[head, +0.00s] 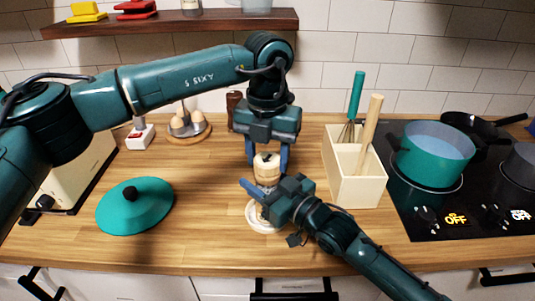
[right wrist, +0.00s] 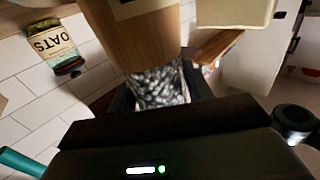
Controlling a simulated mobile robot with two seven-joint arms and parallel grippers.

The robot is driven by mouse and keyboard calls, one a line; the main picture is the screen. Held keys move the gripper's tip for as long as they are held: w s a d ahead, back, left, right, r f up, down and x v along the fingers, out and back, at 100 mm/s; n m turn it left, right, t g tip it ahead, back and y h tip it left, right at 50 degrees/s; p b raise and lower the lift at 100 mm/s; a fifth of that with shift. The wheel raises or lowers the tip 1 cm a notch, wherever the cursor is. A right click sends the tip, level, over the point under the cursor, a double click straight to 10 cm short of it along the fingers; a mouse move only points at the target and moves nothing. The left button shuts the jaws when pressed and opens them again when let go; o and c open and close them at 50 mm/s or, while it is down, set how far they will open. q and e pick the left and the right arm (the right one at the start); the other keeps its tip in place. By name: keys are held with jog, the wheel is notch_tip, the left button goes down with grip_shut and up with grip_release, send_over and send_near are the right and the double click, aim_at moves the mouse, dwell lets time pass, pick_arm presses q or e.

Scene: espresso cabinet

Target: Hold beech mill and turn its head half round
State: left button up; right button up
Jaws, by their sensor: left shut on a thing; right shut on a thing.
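The beech mill (head: 267,170) stands upright on the counter in the middle of the head view, pale wood with a dark mark on top. My left gripper (head: 267,158) comes down from above, its two blue fingers shut on either side of the mill's head. My right gripper (head: 260,192) comes in from the lower right and is shut on the mill's body, hiding much of it. In the right wrist view the mill's wooden part (right wrist: 152,42) fills the top centre, above a clear section with dark grains between my fingers.
A pale utensil box (head: 355,175) stands close on the right, with the hob and a teal pot (head: 435,155) beyond. A teal lid (head: 135,207) lies on the left. An egg stand (head: 187,125) and a dark mill (head: 234,100) are behind. The front counter is mostly clear.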

aim_at(268, 159)
pick_arm(q)
jog(key=o, duration=1)
notch_tip(268, 159, up, 12)
jog(key=shift+r, duration=0.1)
